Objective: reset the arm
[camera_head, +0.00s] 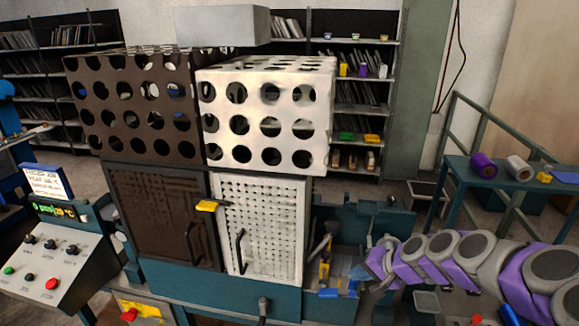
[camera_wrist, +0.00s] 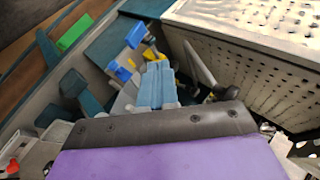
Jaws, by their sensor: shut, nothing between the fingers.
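My arm (camera_head: 440,262), purple and grey, reaches in from the right in the head view. My gripper (camera_head: 362,272) is at its left end, low and to the right of the white cabinet door. In the wrist view the light blue fingers of my gripper (camera_wrist: 157,70) lie side by side, shut with nothing between them. The gripper is apart from the white perforated door (camera_wrist: 262,62), which is to its right in that view.
A brown perforated door (camera_head: 160,215) and the white door (camera_head: 258,230) are closed, with a yellow piece (camera_head: 208,206) between them. A control panel (camera_head: 50,262) stands left. A teal table (camera_head: 515,180) with spools is at right, behind my arm.

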